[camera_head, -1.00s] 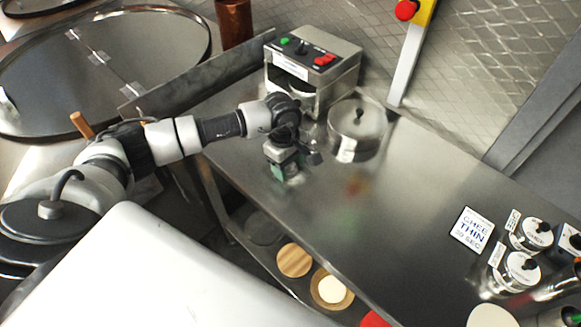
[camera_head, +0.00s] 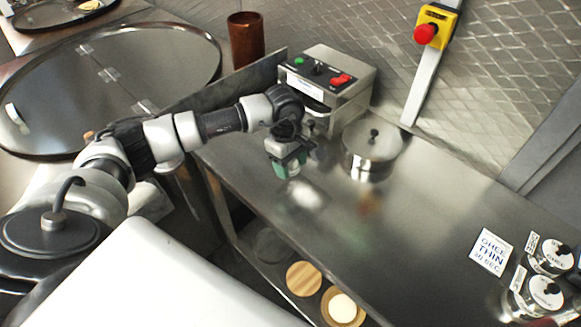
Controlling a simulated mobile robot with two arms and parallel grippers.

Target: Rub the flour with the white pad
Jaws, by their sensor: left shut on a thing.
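My left gripper (camera_head: 288,153) reaches in from the left and points down over the steel counter (camera_head: 400,220), in front of the control box. It is shut on a small pad with a green upper part and a pale lower part, the white pad (camera_head: 292,170). The jaws hide part of it. The pad appears a little above the counter; I cannot tell whether it touches. My right gripper is not in view.
A control box (camera_head: 330,75) and a lidded steel pot (camera_head: 370,150) stand behind the gripper. Labelled canisters (camera_head: 540,290) and a sign (camera_head: 491,250) are at the right. Round wooden boards (camera_head: 304,279) lie on the lower shelf. The counter's middle is clear.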

